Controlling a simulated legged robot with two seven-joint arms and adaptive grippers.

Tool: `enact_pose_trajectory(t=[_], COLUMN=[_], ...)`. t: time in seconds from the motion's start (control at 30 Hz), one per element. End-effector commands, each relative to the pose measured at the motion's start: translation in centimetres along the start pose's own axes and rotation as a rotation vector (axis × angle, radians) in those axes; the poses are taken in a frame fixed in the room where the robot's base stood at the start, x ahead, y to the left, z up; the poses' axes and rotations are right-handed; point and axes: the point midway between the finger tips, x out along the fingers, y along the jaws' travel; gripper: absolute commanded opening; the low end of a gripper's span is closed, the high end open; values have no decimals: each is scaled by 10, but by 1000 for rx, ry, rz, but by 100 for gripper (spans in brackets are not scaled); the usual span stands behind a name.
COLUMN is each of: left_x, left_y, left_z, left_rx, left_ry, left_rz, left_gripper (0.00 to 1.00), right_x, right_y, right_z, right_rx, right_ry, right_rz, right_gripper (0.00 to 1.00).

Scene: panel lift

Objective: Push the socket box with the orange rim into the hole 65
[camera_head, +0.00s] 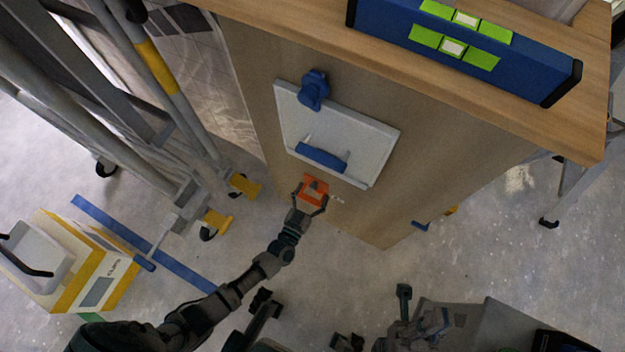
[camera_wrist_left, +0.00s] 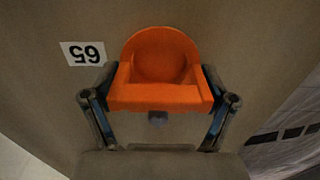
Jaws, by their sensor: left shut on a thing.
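The socket box with the orange rim (camera_head: 313,187) is at the upright wooden panel (camera_head: 410,160), below a white board. My left gripper (camera_head: 309,204) is shut on it. In the left wrist view the orange box (camera_wrist_left: 160,97) sits between the two fingers, its rounded side against or close to the panel. A label reading 65 (camera_wrist_left: 83,53) shows upside down beside it. The hole itself is hidden behind the box, and I cannot tell how deep the box sits. My right gripper (camera_head: 421,318) is low in the head view, away from the panel.
A white board (camera_head: 365,140) with a blue knob (camera_head: 314,88) and blue bar (camera_head: 321,157) is on the panel just above. A blue level-like tool (camera_head: 470,45) lies on top. A scaffold (camera_head: 150,70) and a yellow-white box (camera_head: 65,265) stand left.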

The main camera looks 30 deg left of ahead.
Motion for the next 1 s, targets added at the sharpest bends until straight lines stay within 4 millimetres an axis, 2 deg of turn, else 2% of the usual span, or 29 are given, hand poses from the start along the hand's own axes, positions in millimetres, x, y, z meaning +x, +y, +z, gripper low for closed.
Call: enact_pose_trajectory(t=[0.4, 0.43, 0.47, 0.5, 0.83, 1.0], left_x=[-2, -2, -2, -2, -2, -22], left_y=[1, 1, 1, 1, 0, 0], left_z=[2, 2, 2, 2, 2, 3], left_rx=[0, 1, 0, 0, 0, 0], left_ry=[-3, -3, -3, -3, -2, -5], left_rz=[1, 1, 1, 1, 0, 0], left_gripper=[32, 89, 97, 100, 100, 100], right_x=[0, -1, -1, -1, -1, 0], right_y=[0, 0, 0, 0, -1, -1], right_z=[0, 0, 0, 0, -2, -4], right_rx=[0, 0, 0, 0, 0, 0], right_ry=[-1, -1, -1, -1, 0, 2], right_rz=[0, 0, 0, 0, 3, 1], right_gripper=[0, 0, 0, 0, 0, 0])
